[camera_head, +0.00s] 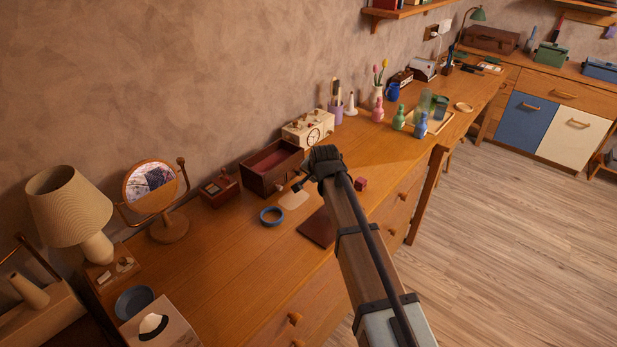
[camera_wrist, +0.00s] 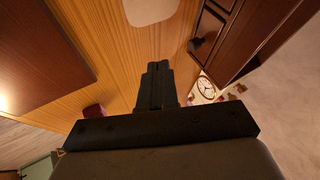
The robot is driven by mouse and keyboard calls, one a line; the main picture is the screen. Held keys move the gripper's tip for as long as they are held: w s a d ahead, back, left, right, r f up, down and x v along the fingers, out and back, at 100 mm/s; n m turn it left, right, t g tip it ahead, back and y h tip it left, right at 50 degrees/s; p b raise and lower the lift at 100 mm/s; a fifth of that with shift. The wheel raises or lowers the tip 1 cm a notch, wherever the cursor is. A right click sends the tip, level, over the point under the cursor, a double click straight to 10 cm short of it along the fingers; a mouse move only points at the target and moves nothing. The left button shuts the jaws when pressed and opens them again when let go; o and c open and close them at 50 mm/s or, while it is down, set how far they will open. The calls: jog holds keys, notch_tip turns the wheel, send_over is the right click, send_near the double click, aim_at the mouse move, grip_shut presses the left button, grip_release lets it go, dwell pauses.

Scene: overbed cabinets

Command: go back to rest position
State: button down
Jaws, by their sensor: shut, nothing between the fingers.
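My gripper (camera_wrist: 157,85) shows in the wrist view with its two dark fingers together and nothing between them. In the head view my arm reaches up from the lower right, and its dark end is above the wooden desk (camera_head: 230,255). The gripper is near an open dark red-brown wooden box (camera_head: 272,168) and a pale flat mat (camera_head: 294,199). In the wrist view the box (camera_wrist: 258,35) is at the upper right and the pale mat (camera_wrist: 150,10) is at the top.
A blue ring (camera_head: 271,216), a dark red flat board (camera_head: 317,228) and a small red cube (camera_head: 360,184) lie around the arm. A cream clock box (camera_head: 308,128) stands behind. A mirror (camera_head: 152,185) and lamp (camera_head: 68,208) stand left.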

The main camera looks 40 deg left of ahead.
jog(key=v, duration=0.7)
